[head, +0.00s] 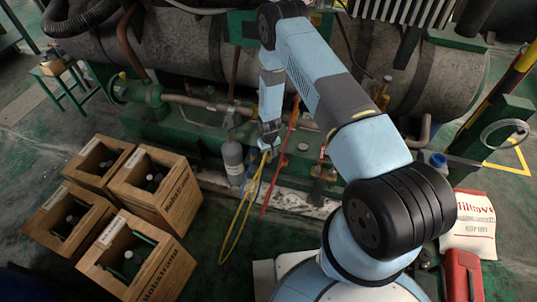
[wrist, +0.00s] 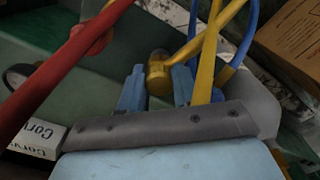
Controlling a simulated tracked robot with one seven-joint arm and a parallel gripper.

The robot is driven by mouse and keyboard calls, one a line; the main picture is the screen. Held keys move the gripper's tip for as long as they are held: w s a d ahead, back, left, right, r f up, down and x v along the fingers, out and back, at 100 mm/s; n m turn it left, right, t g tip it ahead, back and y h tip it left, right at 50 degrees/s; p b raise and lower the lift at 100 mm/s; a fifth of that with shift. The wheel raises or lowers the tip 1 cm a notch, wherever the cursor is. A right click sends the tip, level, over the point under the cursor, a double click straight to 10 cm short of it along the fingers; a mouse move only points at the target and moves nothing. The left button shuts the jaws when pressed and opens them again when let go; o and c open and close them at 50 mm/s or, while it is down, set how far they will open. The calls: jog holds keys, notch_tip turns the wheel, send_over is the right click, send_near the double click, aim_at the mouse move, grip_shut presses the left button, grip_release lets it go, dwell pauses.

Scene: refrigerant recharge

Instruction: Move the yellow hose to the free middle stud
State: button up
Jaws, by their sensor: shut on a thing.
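My gripper (head: 269,138) is shut on the yellow hose's brass end fitting in front of the green machine. In the wrist view the fitting (wrist: 158,76) sits between the two blue fingers. The yellow hose (head: 237,222) hangs in a long loop to the floor below my gripper, and in the wrist view it crosses itself (wrist: 206,62) right of the fingers. I cannot make out the middle stud in either view, nor whether the fitting touches anything.
A red hose (head: 281,160) hangs just right of my gripper and crosses the wrist view's left side (wrist: 62,62). A blue hose (wrist: 246,38) runs behind the yellow one. A grey cylinder (head: 233,158) stands left of my gripper. Wooden crates (head: 157,190) with bottles stand at left.

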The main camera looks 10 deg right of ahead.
jog(key=shift+f, duration=0.65)
dwell(0.4)
jog(key=o, duration=1.1)
notch_tip(320, 180, up, 14)
jog(key=shift+f, duration=0.15)
